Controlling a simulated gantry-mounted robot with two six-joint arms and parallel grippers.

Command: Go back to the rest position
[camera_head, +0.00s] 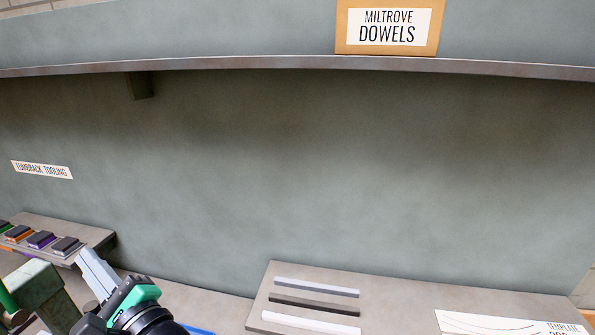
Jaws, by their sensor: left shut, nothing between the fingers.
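My left gripper (97,270) shows at the bottom left, with pale grey fingers and a black and green body. Its fingers are together and empty, and they point up and to the left, close to the right end of the tooling ledge. The lower part of its arm is cut off by the bottom edge of the view. My right gripper is out of view.
A ledge (108,236) at the left holds several dark blocks with coloured edges (41,240). A green machine part (37,284) stands left of my gripper. A board (257,299) carries three bars (315,304). A shelf (230,63) above bears a dowel box (387,48).

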